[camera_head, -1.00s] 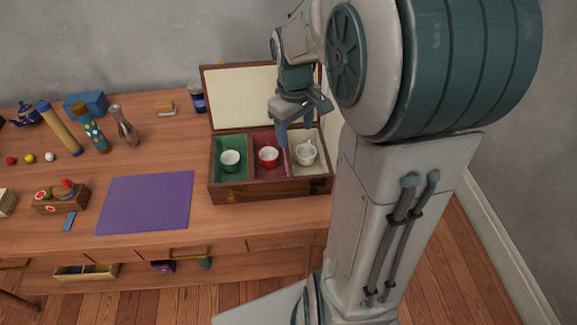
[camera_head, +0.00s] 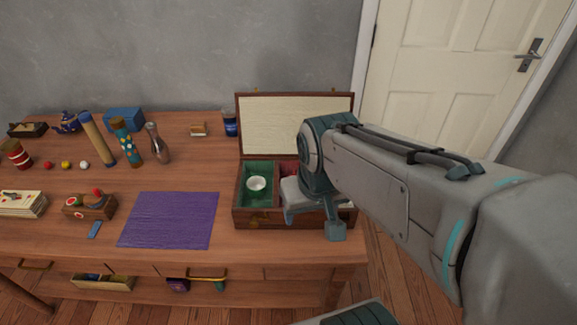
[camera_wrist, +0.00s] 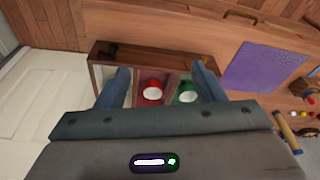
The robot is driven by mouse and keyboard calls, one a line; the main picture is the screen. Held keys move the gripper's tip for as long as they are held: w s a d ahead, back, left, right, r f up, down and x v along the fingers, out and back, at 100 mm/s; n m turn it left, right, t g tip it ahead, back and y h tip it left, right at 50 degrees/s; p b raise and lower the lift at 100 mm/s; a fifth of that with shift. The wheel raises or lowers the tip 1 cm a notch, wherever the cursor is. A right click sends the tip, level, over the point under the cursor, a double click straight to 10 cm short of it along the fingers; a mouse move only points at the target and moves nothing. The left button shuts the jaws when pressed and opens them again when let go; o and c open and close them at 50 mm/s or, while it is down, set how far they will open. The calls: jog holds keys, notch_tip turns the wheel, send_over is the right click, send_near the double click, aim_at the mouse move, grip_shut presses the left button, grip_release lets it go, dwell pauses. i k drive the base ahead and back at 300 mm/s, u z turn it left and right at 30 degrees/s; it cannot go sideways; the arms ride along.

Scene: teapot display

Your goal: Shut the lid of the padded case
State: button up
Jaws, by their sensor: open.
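The wooden padded case (camera_head: 262,219) stands on the table with its lid (camera_head: 285,122) raised at the back, showing a cream lining. A green-and-white cup (camera_head: 256,184) sits in the green left compartment. A red cup (camera_wrist: 152,92) sits in the red middle compartment in the wrist view. My gripper (camera_head: 313,220) is open above the case's front right part, below and in front of the lid; I see no contact with the lid. In the wrist view my gripper's fingers (camera_wrist: 163,84) are apart, with the cups between them. My arm hides most of the right compartment in the head view.
A purple mat (camera_head: 170,220) lies left of the case. A dark blue jar (camera_head: 230,124) stands just left of the lid. A metal vase (camera_head: 156,144) and patterned bottle (camera_head: 127,142) stand farther left. A wall is behind the table, and a white door (camera_head: 465,75) at right.

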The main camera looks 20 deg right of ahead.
aim_at(269, 123)
jog(key=z, duration=1.3)
jog(key=k, duration=0.85)
jog(key=u, duration=0.8)
jog(key=i, duration=1)
jog(key=z, duration=0.05)
